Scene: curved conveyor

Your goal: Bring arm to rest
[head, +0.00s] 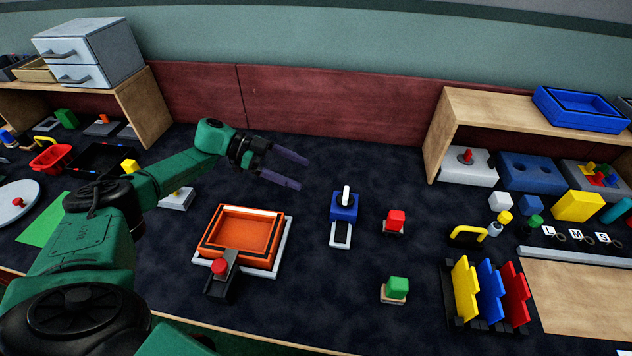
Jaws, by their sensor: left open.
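My left arm (185,173) is green and black and comes in from the lower left. My left gripper (303,171) is open and empty, with two dark purple fingers spread apart and pointing right. It is held above the dark table, up and to the right of the orange tray, touching nothing that I can see. My right arm and right gripper do not show.
Wooden shelves (443,128) flank the table. The back middle is clear.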

